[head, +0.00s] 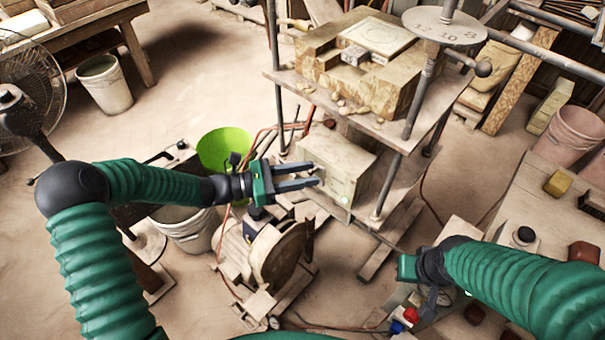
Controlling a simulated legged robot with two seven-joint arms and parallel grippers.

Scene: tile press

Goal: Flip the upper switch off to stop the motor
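A pale, dusty switch box (345,160) stands on the lower shelf of the press stand, with a small green light or button on its right-hand face. My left gripper (316,174) reaches in from the left, its two dark fingers parallel with a gap between them. Its fingertips overlap the left face of the box, and I cannot tell whether they touch it. The upper switch is not clearly made out; it may be behind or between the fingertips. My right gripper (425,298) is low at the right, pointing down, its fingers hard to make out.
The press stand's upper shelf (290,78) and its metal posts rise above and beside the box. A motor-like round wooden part (278,255) lies below my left gripper. A green bucket (222,150) is behind it. A cluttered bench (550,225) is at the right.

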